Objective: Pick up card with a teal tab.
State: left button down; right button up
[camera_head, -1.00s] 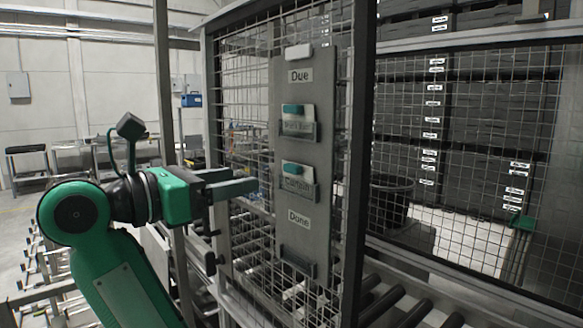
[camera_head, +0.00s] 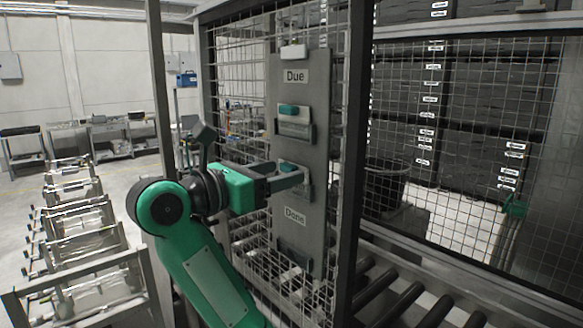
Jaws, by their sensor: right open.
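A grey board (camera_head: 331,137) hangs on the mesh fence, with "Due" near its top and "Done" lower down. A white card with a teal tab (camera_head: 291,123) stands in the upper pocket below "Due". A second card with a teal tab (camera_head: 288,167) is in the middle pocket, mostly hidden by my fingers. My right gripper (camera_head: 299,177) is open, its fingertips at this second card. I cannot tell whether they touch it or lie on both sides of it. The pocket below "Done" (camera_head: 298,256) shows no card. My left gripper is not in view.
The mesh fence and its dark post (camera_head: 357,150) stand right beside the board. Roller conveyors (camera_head: 395,312) run below at the right, and a dark bin (camera_head: 384,187) stands behind the mesh. Metal racks (camera_head: 75,240) stand at the left.

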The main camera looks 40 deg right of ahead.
jog(key=c, duration=1.1)
jog(key=shift+o, duration=0.2)
